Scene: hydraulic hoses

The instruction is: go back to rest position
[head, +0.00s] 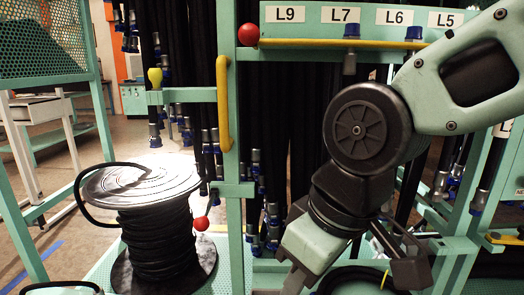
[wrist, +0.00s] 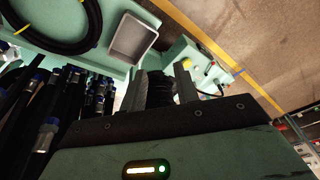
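My arm comes in from the right in the head view and bends downward at a dark round joint. My gripper (wrist: 163,82) shows in the wrist view with its two dark fingers apart. A black ribbed shape shows in the gap between them; it seems to lie beyond the fingers, and nothing appears gripped. In the head view the arm's lower end hangs in front of the green hose rack (head: 232,120), and the fingertips cannot be made out clearly there.
A spool of black hose (head: 155,235) stands left of the rack. Hanging hoses (head: 290,130) fill the rack behind my arm, below labels L9 to L5. A yellow handle (head: 223,105) and red balls (head: 248,34) stick out. A grey tray (wrist: 131,38) shows in the wrist view.

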